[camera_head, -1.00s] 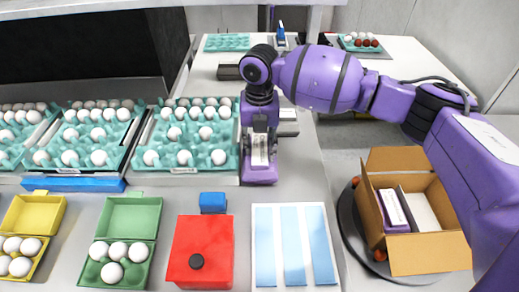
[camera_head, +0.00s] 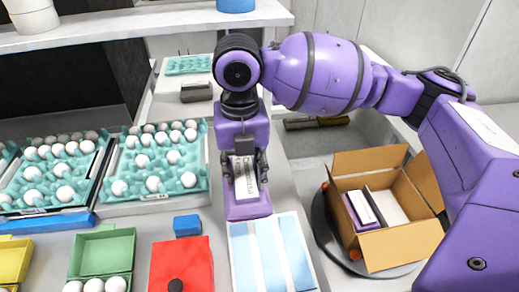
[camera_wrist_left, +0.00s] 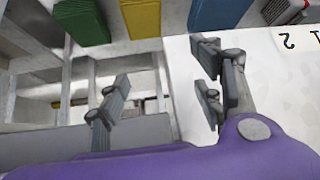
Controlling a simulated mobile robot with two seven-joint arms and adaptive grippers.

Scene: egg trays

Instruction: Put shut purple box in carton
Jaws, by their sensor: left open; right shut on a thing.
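My right gripper (camera_head: 245,165) is shut on a purple box (camera_head: 248,208) with a white label on top. It holds the box level, with its near end at the far edge of the blue-striped white panel (camera_head: 240,257). The box's lid looks shut. The open carton (camera_head: 395,246) stands to the right, flaps spread. Inside it, a purple box with a white label (camera_head: 361,208) stands on the left beside a pale insert (camera_head: 386,206). My left gripper (camera_wrist_left: 160,98) shows only in the left wrist view, open with nothing between its fingers.
A red box (camera_head: 181,262), a small blue block (camera_head: 187,225) and a green egg box (camera_head: 102,253) are in front. The carton rests on a dark round stand (camera_head: 322,228). My right arm extends above the carton's right side.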

